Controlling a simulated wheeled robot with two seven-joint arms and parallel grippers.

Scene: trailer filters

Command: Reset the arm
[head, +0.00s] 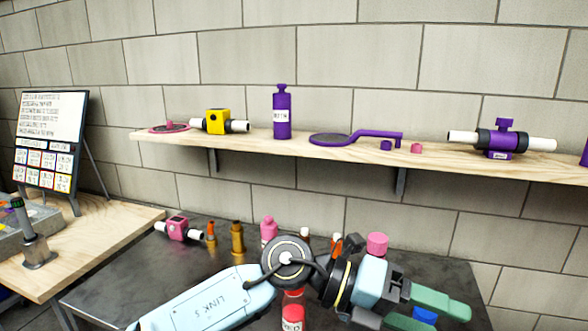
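My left arm comes in from the bottom left over the dark table, with its wrist bent to the right. My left gripper (448,318) is at the lower right, its two green fingers apart with a gap between them. A small blue piece (425,316) shows in that gap; I cannot tell if it is a finger pad or a separate object. The lower finger is cut off by the bottom edge. My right gripper is not in view.
The dark table (110,290) holds a pink valve (178,229), brass fittings (237,238), a pink bottle (268,230) and a red-labelled bottle (292,318), partly behind my arm. Above, a wooden shelf (255,143) carries a yellow filter (217,121), purple bottle (282,112) and purple valve (501,140).

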